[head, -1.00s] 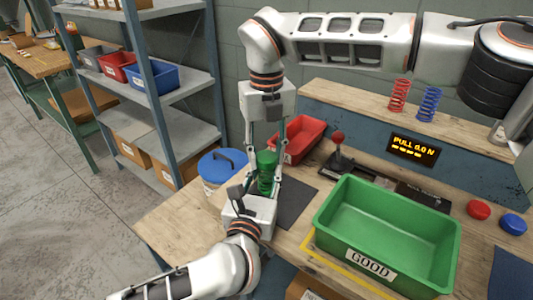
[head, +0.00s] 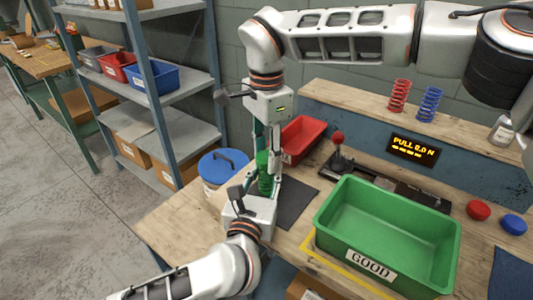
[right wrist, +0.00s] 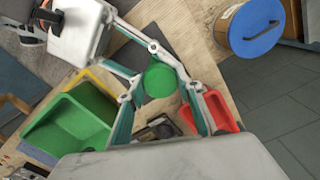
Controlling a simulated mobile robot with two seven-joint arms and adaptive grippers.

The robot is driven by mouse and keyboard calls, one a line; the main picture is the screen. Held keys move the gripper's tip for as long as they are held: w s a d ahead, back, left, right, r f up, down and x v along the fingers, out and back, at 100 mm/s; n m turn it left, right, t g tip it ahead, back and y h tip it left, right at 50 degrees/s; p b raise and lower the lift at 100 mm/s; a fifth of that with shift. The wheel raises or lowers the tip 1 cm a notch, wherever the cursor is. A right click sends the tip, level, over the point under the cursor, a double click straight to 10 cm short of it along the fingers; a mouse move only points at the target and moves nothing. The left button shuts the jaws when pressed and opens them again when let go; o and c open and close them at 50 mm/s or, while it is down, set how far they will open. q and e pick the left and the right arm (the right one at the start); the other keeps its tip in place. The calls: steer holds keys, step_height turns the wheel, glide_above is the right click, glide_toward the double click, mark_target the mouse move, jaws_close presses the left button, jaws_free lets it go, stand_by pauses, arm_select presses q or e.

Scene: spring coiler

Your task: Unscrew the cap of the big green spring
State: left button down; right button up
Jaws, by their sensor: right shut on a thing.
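The big green spring (head: 265,186) stands upright over the dark mat at the bench's left end. Its green cap (head: 263,158) is on top; in the right wrist view the cap (right wrist: 160,80) shows as a round green disc. My right gripper (head: 267,153) points straight down from above, its fingers on either side of the cap, shut on it. My left gripper (head: 262,182) comes from the front, lower down, with its fingers on both sides of the spring's body and apparently shut on it. The fingers partly hide the spring and the cap's thread.
A red bin (head: 302,138) stands close behind the grippers, and a white bucket with a blue lid (head: 222,160) to their left. A green bin marked GOOD (head: 388,230) is at the right. A red-knobbed lever (head: 338,140) stands behind. Bare dark mat (head: 298,205) lies right of the spring.

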steer(key=n, duration=0.3)
steer(key=shift+n, duration=0.4)
steer(key=n, duration=0.8)
steer(key=shift+n, duration=0.3)
steer(key=n, duration=0.4)
steer(key=o, duration=1.2)
steer(key=shift+o, duration=0.2)
steer(key=shift+c, duration=0.4)
